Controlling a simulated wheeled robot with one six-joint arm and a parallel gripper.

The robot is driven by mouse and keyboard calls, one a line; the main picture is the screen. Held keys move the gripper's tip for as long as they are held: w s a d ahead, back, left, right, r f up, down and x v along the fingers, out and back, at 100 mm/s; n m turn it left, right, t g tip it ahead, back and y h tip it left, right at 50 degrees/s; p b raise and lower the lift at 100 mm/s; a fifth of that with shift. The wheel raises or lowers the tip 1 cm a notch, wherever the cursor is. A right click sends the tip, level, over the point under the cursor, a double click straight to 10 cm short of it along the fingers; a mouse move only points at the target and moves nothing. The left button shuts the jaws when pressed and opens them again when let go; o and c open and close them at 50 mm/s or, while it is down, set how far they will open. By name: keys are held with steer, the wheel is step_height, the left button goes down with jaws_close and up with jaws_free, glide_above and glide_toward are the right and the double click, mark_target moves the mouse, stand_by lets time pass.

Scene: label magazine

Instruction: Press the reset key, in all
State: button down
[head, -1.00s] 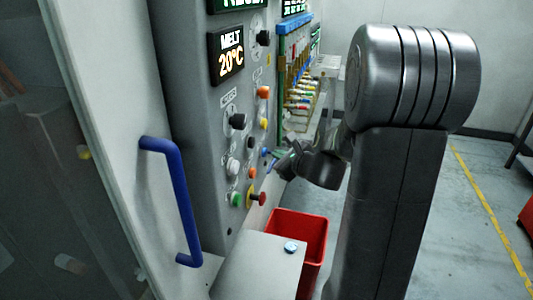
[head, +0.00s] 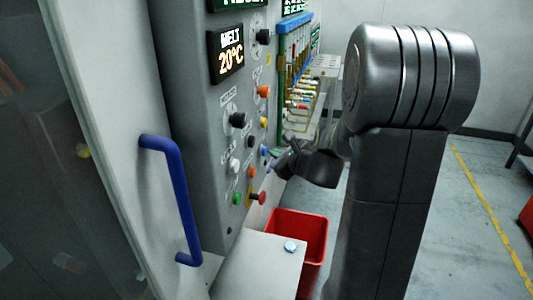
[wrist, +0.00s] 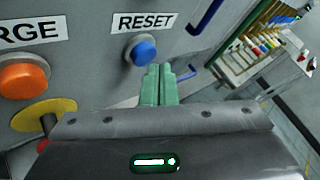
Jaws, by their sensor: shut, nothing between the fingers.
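The reset key is a round blue button (wrist: 144,53) under a white RESET label (wrist: 143,22) on the grey panel, in the wrist view. In the head view the blue button (head: 265,152) shows small on the panel's right part. My gripper (wrist: 160,72) has its green fingers shut with nothing between them. The fingertips point at the panel just below and right of the blue button in the wrist view. Whether they touch it I cannot tell. In the head view my gripper (head: 275,160) is close to the panel beside the button.
An orange button (wrist: 24,77) sits left of reset, with a red mushroom button on a yellow plate (wrist: 45,122) below it. Several other knobs cover the panel. A red bin (head: 300,232) and a white box (head: 258,265) stand below. A rack (head: 298,75) is behind.

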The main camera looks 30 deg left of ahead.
steer(key=shift+s+a, duration=0.15)
steer(key=shift+a, duration=0.4)
stand_by(0.7)
stand_by(0.3)
steer(key=shift+d, duration=0.85)
steer(key=shift+w, duration=0.2)
steer(key=d, duration=0.2)
steer(key=w+d, duration=0.1)
steer(key=d, duration=0.2)
steer(key=shift+a, duration=0.15)
